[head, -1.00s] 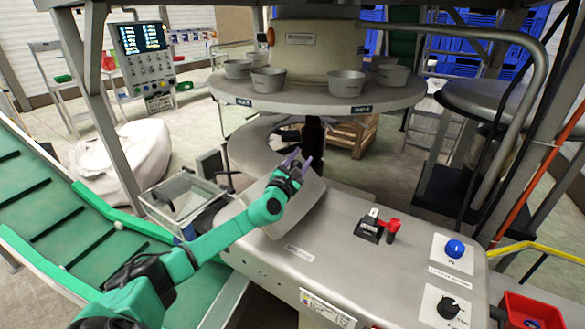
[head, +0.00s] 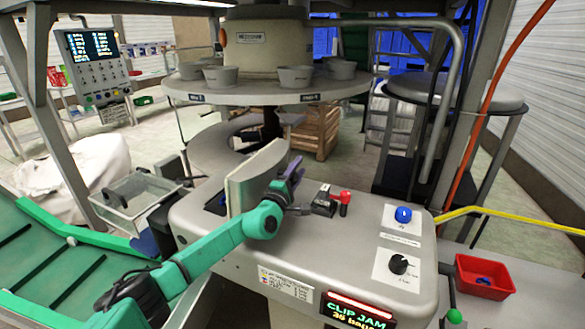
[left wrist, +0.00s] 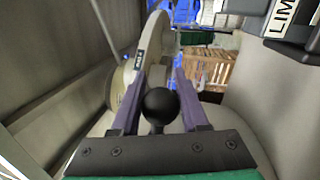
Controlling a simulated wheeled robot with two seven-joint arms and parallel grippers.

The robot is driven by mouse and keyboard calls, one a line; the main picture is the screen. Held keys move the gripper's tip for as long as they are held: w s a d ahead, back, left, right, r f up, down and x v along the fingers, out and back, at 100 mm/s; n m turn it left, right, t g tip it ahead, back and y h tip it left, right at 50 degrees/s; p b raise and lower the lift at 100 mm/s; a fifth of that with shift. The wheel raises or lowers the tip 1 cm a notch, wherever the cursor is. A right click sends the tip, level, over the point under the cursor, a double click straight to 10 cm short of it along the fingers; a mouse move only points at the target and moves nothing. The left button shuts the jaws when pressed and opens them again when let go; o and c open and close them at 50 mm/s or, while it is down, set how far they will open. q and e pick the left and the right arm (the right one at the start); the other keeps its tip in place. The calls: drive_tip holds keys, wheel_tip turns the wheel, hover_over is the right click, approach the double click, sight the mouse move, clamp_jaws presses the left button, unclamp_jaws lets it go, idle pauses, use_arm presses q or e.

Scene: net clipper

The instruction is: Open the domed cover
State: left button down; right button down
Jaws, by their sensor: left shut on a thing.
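The domed cover (head: 256,178) is a pale grey curved panel on top of the grey machine housing (head: 330,245). It stands steeply raised, close to upright, with a dark opening showing at its left foot. My left gripper (head: 294,172) is at the cover's right side, its purple fingers pointing up. In the left wrist view a black ball knob (left wrist: 160,104) sits between the purple fingers, and the gripper is shut on it. The knob is hidden in the head view. My right gripper is not in view.
A red-handled switch (head: 345,198), a blue button (head: 403,214) and a black dial (head: 398,264) are on the housing right of the cover. A round turntable with cups (head: 262,90) is behind. A red tray (head: 485,277) is at right. A lit display (head: 358,311) reads "CLIP JAM".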

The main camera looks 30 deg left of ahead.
use_arm(q)
drive_tip(key=shift+d+f+m+h+b, duration=0.35)
drive_tip(key=shift+d+f+m, duration=0.2)
drive_tip(key=shift+f+m, duration=0.15)
drive_tip(key=shift+d+f+m+h+b, duration=0.3)
drive_tip(key=shift+d+f+m, duration=0.2)
drive_tip(key=shift+f+m, duration=0.2)
drive_tip(key=shift+c, duration=2.2)
unclamp_jaws()
